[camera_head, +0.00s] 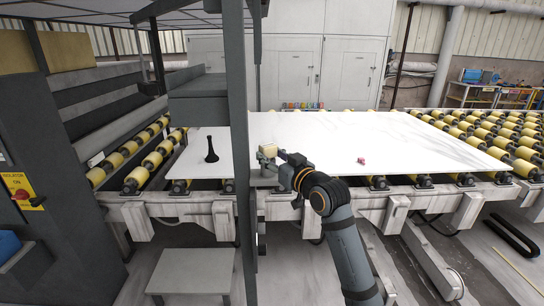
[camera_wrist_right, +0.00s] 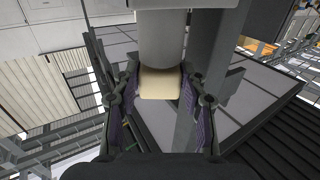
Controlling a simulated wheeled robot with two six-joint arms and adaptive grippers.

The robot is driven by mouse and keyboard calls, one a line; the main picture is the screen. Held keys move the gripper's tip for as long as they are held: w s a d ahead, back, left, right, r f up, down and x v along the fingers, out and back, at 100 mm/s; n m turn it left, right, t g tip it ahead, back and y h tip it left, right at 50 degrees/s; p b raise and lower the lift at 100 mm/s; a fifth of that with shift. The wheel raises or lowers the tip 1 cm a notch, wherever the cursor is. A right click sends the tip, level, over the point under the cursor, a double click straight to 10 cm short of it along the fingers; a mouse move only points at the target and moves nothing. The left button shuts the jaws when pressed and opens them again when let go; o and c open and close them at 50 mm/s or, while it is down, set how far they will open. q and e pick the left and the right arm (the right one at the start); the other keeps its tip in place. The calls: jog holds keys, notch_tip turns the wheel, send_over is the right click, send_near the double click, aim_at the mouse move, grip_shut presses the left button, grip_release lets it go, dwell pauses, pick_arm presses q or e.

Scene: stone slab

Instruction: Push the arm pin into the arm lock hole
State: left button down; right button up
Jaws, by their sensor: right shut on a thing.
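My right gripper (camera_head: 268,158) is at the front edge of the white slab, just right of a dark grey upright post. In the right wrist view, its two fingers (camera_wrist_right: 160,100) are shut on a beige piece (camera_wrist_right: 160,84) that meets a smooth grey cylinder (camera_wrist_right: 162,38). The beige piece also shows in the head view (camera_head: 268,149). Whether this piece is the arm pin, I cannot tell for sure. I cannot make out the arm lock hole. My left gripper is not in view.
The white slab (camera_head: 330,135) lies on a conveyor with yellow rollers (camera_head: 490,130). A black flared object (camera_head: 211,148) stands on its left part, and a small pink thing (camera_head: 361,160) lies on its right part. The dark post (camera_head: 240,130) stands close to my right gripper.

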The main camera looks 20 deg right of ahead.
jog(key=shift+f, duration=0.35)
jog(key=o, duration=1.4)
jog(key=v, duration=0.7)
jog(key=shift+s, duration=0.25)
